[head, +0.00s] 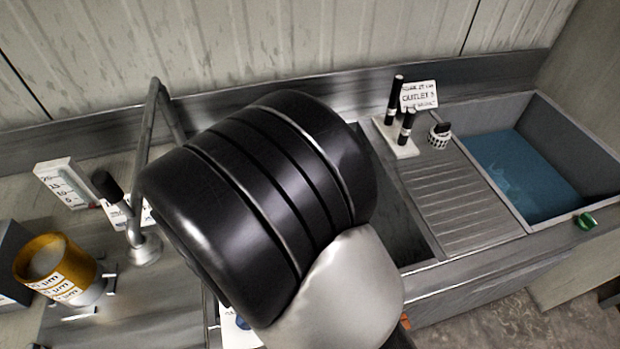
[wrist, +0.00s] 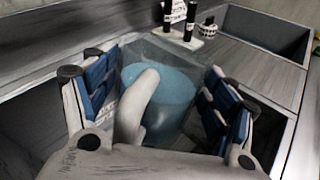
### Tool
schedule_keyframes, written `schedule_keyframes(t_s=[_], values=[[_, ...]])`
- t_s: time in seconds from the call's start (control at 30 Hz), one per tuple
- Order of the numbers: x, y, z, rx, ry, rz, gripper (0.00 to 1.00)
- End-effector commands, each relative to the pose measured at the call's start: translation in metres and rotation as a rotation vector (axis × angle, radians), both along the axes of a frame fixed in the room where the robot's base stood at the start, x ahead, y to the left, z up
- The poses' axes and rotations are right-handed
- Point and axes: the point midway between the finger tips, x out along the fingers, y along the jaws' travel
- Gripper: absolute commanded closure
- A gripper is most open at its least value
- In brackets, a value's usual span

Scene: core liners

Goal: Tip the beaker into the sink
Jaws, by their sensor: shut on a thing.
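The beaker (wrist: 160,103) is clear, holds blue liquid and shows in the middle of the wrist view. My gripper (wrist: 158,98) is shut on it, with blue-padded fingers on its left and right sides. A pale curved piece, perhaps a handle, stands at its near side. I cannot tell how far it is tilted. In the head view my arm hides the gripper and beaker. The sink has a dark basin (head: 408,235), partly hidden behind my arm, and a grey basin with blue water (head: 520,178) at the right. In the wrist view dark basin parts lie either side of the gripper.
A ribbed drainboard (head: 455,195) lies between the basins. Black bottles (head: 394,105) stand on a white block near an outlet sign (head: 418,96). A tap (head: 143,250) rises at the left. An orange-yellow container (head: 62,265) and a scale card (head: 68,184) are further left.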

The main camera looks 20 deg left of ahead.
Motion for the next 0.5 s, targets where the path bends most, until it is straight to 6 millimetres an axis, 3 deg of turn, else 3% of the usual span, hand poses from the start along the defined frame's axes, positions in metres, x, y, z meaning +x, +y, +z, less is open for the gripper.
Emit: schedule_keyframes(t_s=[0.03,0.1,0.5], values=[[0.002,-0.003,0.010,0.069,0.037,-0.005,0.52],[0.003,-0.005,0.010,0.167,0.097,-0.005,0.52],[0.008,-0.012,-0.002,0.654,0.388,-0.005,0.52]])
